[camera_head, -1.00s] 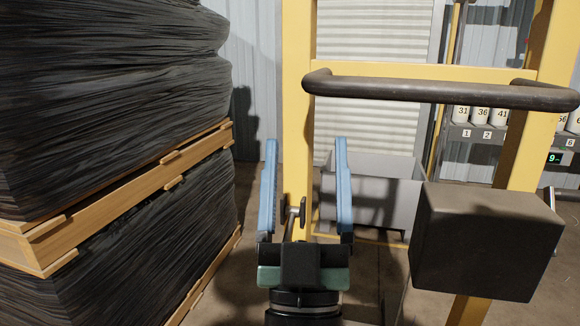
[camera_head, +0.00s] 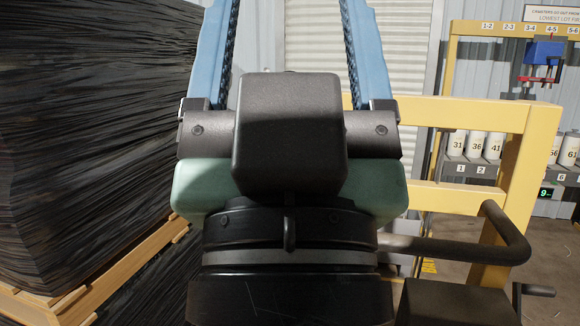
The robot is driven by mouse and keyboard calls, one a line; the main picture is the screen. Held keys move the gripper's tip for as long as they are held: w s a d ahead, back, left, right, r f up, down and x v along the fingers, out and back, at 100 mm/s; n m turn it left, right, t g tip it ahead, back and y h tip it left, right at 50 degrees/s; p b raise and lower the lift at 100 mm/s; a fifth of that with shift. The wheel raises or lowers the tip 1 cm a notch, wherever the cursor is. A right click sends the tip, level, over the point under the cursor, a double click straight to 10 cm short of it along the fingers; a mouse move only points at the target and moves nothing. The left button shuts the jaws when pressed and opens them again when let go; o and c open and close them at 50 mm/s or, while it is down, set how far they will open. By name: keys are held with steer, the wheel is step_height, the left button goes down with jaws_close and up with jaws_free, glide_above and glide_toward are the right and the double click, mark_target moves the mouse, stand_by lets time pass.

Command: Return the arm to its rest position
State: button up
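My gripper (camera_head: 290,20) fills the middle of the head view, close to the camera and pointing up. Its two blue fingers stand wide apart on either side of a dark grey block, and their tips run out of the top of the picture. The visible gap between the fingers is empty, with only the pale shutter behind it. The pale green gripper body and black wrist sit below and hide much of the middle of the scene.
Black-wrapped bales on wooden pallets (camera_head: 85,300) stand close on the left. A yellow frame (camera_head: 518,165) with a dark bar handle (camera_head: 450,250) stands at right. Behind it is a rack with numbered white canisters (camera_head: 476,145) and a blue-and-red device (camera_head: 543,60).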

step_height(320, 180, up, 21)
steer(key=p, duration=1.8)
steer(key=shift+p, duration=0.35)
